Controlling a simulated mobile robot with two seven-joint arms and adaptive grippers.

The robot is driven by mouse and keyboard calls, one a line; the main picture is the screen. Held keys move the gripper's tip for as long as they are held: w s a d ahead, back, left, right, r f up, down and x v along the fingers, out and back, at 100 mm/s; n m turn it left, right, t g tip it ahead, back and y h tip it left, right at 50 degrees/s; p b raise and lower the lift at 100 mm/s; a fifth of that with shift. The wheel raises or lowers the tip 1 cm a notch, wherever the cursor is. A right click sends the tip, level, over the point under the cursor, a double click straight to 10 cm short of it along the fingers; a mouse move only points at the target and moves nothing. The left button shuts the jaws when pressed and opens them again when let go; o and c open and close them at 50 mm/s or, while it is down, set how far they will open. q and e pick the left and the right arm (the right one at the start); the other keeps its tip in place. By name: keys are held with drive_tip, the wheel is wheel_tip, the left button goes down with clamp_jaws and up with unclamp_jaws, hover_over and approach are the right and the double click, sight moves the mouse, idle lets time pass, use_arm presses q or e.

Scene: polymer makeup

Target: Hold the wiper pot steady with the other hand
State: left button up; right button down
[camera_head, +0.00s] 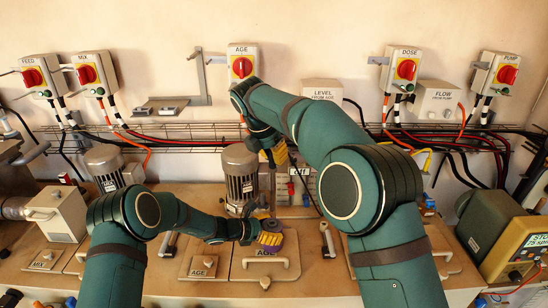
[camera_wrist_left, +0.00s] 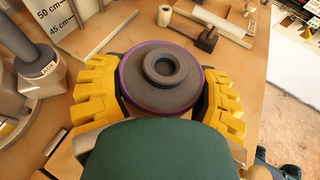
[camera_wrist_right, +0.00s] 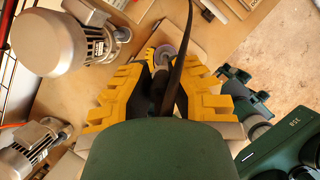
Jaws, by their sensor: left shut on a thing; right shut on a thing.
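The wiper pot (camera_wrist_left: 163,75) is a round dark grey pot with a purple band and a ringed hole in its top. It is upright between the yellow fingers of my left gripper (camera_wrist_left: 160,95), which are shut on its sides. In the head view my left gripper (camera_head: 268,238) is low in the middle, at the bench's AGE plate. My right gripper (camera_head: 275,155) is above and behind it, shut on a dark, thin rod-like thing (camera_wrist_right: 175,75). In the right wrist view the pot and left fingers (camera_wrist_right: 160,55) show beyond my right fingertips; the rod's lower end is unclear.
A grey motor (camera_head: 239,175) stands just left of my right gripper. A metal handle (camera_head: 265,270) is in front of the pot. A scale board (camera_wrist_left: 62,15) stands near the pot in the left wrist view. Switch boxes and cables line the wall.

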use_arm(q)
drive_tip(key=o, duration=1.3)
